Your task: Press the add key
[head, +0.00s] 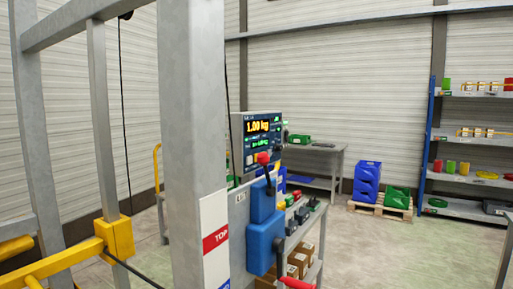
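A grey control panel stands in the middle of the head view, partly behind a thick grey post. Its dark screen (258,126) shows "1.00 kg" in yellow, with smaller green text below and to the right. A few small coloured keys (250,159) sit under the screen. They are too small to read, so I cannot tell which one is the add key. Neither of my grippers is in view.
The thick grey post (193,110) stands close, left of the panel. Blue machine housings (262,245) and a red handle (297,284) are below it. A yellow rail (65,265) is at lower left. Blue crates (367,182) and a shelf rack (470,180) stand farther back; the floor between is open.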

